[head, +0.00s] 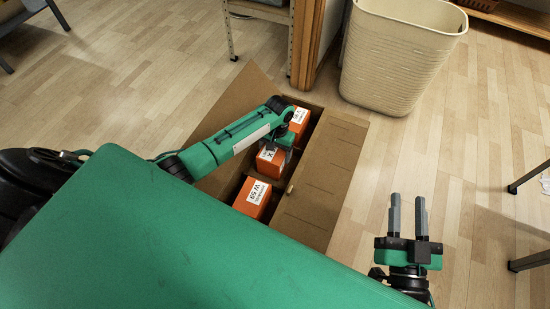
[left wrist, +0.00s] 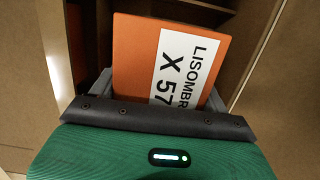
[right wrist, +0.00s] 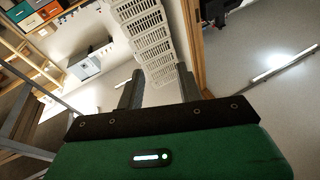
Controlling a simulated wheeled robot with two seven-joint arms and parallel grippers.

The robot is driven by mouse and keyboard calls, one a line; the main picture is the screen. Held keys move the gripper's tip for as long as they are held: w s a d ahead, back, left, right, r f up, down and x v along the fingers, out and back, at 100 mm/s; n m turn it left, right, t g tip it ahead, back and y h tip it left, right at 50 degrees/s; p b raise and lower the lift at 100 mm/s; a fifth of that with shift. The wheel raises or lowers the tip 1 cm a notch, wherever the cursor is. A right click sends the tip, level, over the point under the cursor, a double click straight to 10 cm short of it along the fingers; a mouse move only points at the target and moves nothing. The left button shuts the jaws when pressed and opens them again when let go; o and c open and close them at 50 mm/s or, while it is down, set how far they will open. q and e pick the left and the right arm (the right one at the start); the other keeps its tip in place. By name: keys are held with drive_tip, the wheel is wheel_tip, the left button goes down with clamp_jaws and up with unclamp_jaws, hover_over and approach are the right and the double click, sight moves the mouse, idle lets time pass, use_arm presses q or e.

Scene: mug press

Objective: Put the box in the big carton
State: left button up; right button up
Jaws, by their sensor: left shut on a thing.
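The big carton (head: 330,170) stands open on the floor with its flaps spread. My left arm reaches over it, and my left gripper (head: 281,147) is shut on an orange box (head: 268,164) with a white label. In the left wrist view this box (left wrist: 138,62) reads "LISOMBR" and "X 57" and sits between the two fingers. It is within the carton's opening; I cannot tell whether it touches the bottom. My right gripper (head: 408,205) is open and empty, away to the right of the carton.
Two more orange boxes are in the carton, one at its far end (head: 301,116) and one at its near end (head: 252,198). A beige bin (head: 400,55) stands behind to the right. A wooden post (head: 305,45) rises behind the carton. The floor at right is mostly clear.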

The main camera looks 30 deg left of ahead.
use_arm(q)
wheel_tip(320, 180, down, 3)
drive_tip(key=shift+f+b, duration=0.1)
drive_tip(key=shift+b, duration=0.45)
use_arm(e)
drive_tip(key=r+t, duration=0.1)
drive_tip(key=r, duration=0.1)
drive_tip(key=d+r+t, duration=0.1)
drive_tip(key=r+t, duration=0.1)
drive_tip(key=r, duration=0.1)
drive_tip(key=shift+d+r, duration=0.35)
use_arm(q)
drive_tip(key=shift+f, duration=0.15)
drive_tip(key=o, duration=1.2)
